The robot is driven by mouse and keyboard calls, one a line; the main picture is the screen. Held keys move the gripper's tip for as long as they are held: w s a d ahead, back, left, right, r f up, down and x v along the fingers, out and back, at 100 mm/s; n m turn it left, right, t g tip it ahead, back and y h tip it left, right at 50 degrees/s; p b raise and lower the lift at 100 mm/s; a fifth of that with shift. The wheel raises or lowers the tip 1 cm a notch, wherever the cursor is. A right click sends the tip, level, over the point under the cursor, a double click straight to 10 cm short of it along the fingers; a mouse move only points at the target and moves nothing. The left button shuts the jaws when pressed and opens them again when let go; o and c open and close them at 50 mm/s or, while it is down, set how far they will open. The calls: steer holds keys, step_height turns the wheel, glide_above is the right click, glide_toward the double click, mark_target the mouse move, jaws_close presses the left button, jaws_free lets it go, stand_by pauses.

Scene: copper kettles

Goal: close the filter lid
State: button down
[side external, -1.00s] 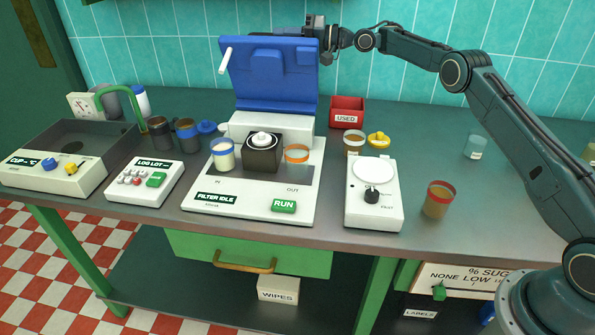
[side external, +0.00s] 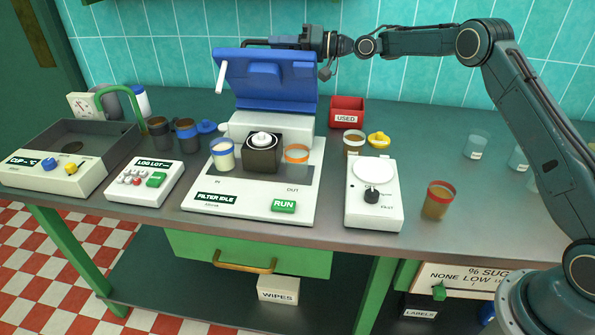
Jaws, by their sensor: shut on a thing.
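The blue filter lid (side external: 265,85) stands raised and tilted above the back of the white filter machine (side external: 240,205). A white rod (side external: 220,77) sticks out at its left side. My gripper (side external: 314,42) is at the lid's upper right edge, shut on the lid; its fingertips are partly hidden behind the lid. Under the lid, the machine holds a black block with a white cap (side external: 263,138). A blue-rimmed cup of white contents (side external: 222,157) stands left of the block, and an orange-rimmed cup (side external: 297,154) stands right of it. The machine's display reads FILTER IDLE.
A red USED bin (side external: 347,112), a brown cup (side external: 354,143) and a yellow lid (side external: 379,139) stand right of the machine. A white scale (side external: 373,205) and a red-rimmed cup (side external: 438,201) are farther right. A LOG LOT box (side external: 146,182) is at the left.

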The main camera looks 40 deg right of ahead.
steer(key=shift+s+a+f+n, duration=0.25)
steer(key=shift+s+a+n, duration=0.05)
steer(key=shift+s+a, duration=0.2)
steer(key=shift+s+a+f+n, duration=1.45)
steer(key=shift+s+a+f, duration=0.1)
steer(key=shift+f, duration=0.35)
steer(key=shift+s+a+f+n, duration=1.4)
steer(key=shift+s+a+f, duration=0.1)
steer(key=shift+f, duration=0.4)
steer(key=shift+s+a+f+n, duration=1.45)
steer(key=shift+s+a+f, duration=0.1)
steer(key=shift+f, duration=0.35)
steer(key=c, duration=1.5)
jaws_free()
steer(key=shift+a, duration=0.1)
steer(key=shift+o, duration=0.2)
steer(key=shift+s, duration=0.1)
steer(key=v, duration=1.3)
steer(key=shift+s+d, duration=0.2)
steer(key=shift+d, duration=0.1)
